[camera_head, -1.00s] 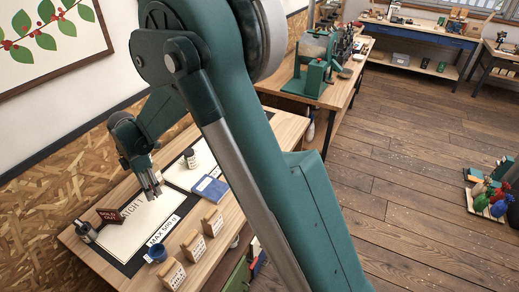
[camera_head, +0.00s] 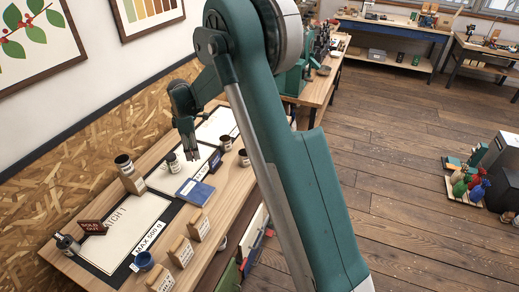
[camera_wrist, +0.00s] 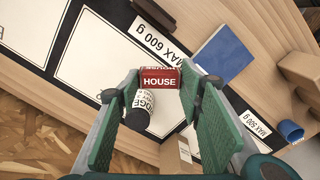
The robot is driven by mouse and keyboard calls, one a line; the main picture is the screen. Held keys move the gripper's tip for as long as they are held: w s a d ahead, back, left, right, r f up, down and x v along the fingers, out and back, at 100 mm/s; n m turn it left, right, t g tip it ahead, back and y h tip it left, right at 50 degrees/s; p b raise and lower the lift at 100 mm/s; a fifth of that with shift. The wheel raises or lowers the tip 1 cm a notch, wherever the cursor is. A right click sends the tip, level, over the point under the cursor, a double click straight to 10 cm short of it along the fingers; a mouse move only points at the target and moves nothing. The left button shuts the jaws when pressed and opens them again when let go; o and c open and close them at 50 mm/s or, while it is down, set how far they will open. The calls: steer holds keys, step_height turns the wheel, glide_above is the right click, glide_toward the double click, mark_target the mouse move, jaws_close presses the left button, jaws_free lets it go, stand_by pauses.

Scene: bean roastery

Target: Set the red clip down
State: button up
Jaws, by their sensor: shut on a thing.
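The red clip, a small red block marked HOUSE (camera_wrist: 160,79), sits between my fingertips in the wrist view. My gripper (camera_wrist: 165,92) is shut on it. In the head view my gripper (camera_head: 191,157) points down over the far part of the work table (camera_head: 205,262), just right of a dark-lidded jar (camera_head: 173,163). I cannot make out the clip in the head view. In the wrist view a labelled jar (camera_wrist: 141,112) appears right beside the clip; I cannot tell whether they touch.
A blue notebook (camera_head: 195,193) lies in front of my gripper. A dark red SOLD OUT sign (camera_head: 91,227), a blue cup (camera_head: 144,260) and several small wooden boxes (camera_head: 181,252) stand nearer. Another jar (camera_head: 124,163) stands on a wooden block. The near white panel (camera_head: 125,228) has clear space.

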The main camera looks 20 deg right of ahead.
steer(key=w+d+m, duration=0.3)
steer(key=d, duration=1.4)
steer(key=w+d+m, duration=0.3)
steer(key=d+m, duration=0.1)
steer(key=d, duration=1.4)
steer(key=shift+a+f, duration=0.1)
steer(key=shift+f, duration=3.05)
steer(key=shift+f, duration=0.1)
steer(key=shift+f, duration=1.75)
steer(key=shift+f, duration=0.15)
steer(key=o, duration=0.7)
steer(key=shift+c, duration=0.2)
